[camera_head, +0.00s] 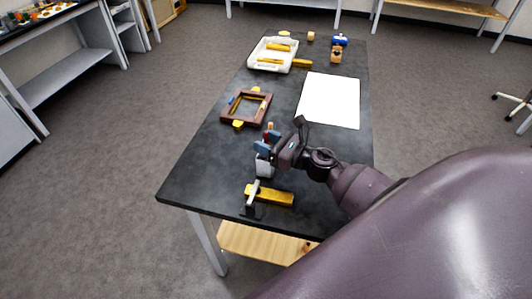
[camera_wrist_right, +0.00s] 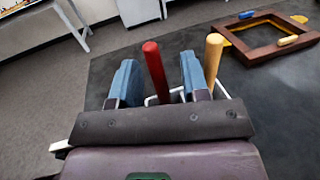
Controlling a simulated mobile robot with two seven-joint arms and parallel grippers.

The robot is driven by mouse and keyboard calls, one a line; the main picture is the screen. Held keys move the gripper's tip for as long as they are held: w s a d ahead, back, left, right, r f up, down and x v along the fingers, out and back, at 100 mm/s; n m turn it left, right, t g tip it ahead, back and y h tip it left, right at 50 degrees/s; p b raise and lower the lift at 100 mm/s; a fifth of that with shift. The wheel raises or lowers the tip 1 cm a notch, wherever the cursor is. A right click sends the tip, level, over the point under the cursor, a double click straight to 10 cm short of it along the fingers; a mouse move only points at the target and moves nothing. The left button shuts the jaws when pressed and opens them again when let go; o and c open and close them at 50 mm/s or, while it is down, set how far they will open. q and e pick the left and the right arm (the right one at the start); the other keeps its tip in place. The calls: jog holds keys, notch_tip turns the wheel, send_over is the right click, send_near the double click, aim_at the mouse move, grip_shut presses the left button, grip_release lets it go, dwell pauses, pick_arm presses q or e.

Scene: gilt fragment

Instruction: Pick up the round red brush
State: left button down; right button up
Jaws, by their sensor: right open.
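The round red brush shows its red handle (camera_wrist_right: 155,72) upright in the right wrist view, between the two blue fingers of my right gripper (camera_wrist_right: 157,80). The gripper is open, with gaps visible on either side of the handle. In the head view the right gripper (camera_head: 268,143) is over the near part of the dark table (camera_head: 205,165), just above a pale grey holder (camera_head: 264,168). The brush's lower end is hidden behind the gripper. A tan handle (camera_wrist_right: 214,62) stands just right of the right finger. My left gripper is not in view.
A wooden frame (camera_head: 267,107) lies left of the gripper. A white sheet (camera_head: 330,101) lies right of it. A yellow block (camera_head: 274,196) and a clamp-like tool (camera_head: 252,202) are near the front edge. A white tray (camera_head: 255,58) is at the back.

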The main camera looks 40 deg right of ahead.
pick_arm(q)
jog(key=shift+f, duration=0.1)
pick_arm(e)
jog(key=shift+c, duration=0.5)
grip_shut()
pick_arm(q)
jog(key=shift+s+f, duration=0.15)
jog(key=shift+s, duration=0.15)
pick_arm(e)
jog(key=shift+r, duration=0.1)
